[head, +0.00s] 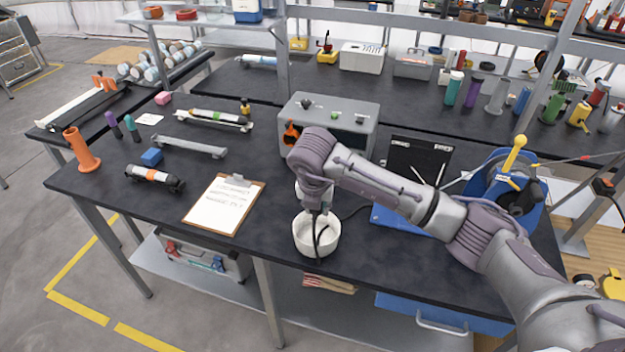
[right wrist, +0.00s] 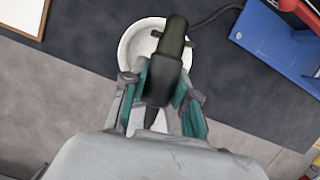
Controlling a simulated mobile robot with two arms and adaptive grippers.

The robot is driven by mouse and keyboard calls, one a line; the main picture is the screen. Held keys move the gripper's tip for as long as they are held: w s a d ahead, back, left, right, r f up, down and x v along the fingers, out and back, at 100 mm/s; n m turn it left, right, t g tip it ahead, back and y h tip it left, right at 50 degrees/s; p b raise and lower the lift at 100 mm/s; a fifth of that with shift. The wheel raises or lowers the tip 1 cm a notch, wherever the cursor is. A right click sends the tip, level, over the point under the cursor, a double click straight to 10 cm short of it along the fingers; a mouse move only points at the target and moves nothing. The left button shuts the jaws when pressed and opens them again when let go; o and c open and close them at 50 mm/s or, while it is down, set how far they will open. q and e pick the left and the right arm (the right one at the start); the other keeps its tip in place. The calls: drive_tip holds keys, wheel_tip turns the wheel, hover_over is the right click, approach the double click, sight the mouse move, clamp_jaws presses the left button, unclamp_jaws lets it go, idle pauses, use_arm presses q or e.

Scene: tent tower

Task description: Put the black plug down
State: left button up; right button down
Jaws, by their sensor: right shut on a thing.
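The black plug (right wrist: 172,42) shows in the right wrist view between the teal-sided fingers of my right gripper (right wrist: 163,82). The gripper is shut on it. Behind the plug is a round white bowl (right wrist: 133,45). In the head view my right gripper (head: 315,205) points down at this white bowl (head: 303,240), near the front edge of the dark workbench (head: 270,235). A black cable runs from the plug to the right. Whether the plug touches the bowl, I cannot tell. My left gripper is out of view.
A clipboard (head: 222,204) lies left of the bowl. A blue flat case (head: 400,219) lies to the right, and a grey box with knobs (head: 340,110) stands behind. A blue cable reel (head: 535,190) is farther right. Bare bench top lies between clipboard and bowl.

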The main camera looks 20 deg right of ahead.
drive_tip(key=shift+w+r+m+h, duration=0.3)
drive_tip(key=shift+w+m, duration=0.35)
drive_tip(key=shift+m, duration=0.15)
drive_tip(key=shift+s+f+b, duration=0.25)
drive_tip(key=shift+f+b, duration=0.2)
drive_tip(key=shift+f, duration=0.5)
drive_tip(key=b, duration=0.5)
hover_over(317, 236)
drive_tip(key=s, duration=0.1)
drive_tip(key=f, duration=0.7)
drive_tip(key=shift+s+a+f, duration=0.2)
drive_tip(key=shift+a+f, duration=0.2)
drive_tip(key=shift+f, duration=0.6)
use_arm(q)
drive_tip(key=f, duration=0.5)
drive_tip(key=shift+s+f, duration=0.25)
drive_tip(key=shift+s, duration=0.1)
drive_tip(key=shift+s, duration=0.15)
use_arm(e)
drive_tip(key=c, duration=0.8)
unclamp_jaws()
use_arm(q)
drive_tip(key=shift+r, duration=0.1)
use_arm(e)
drive_tip(key=shift+r, duration=0.1)
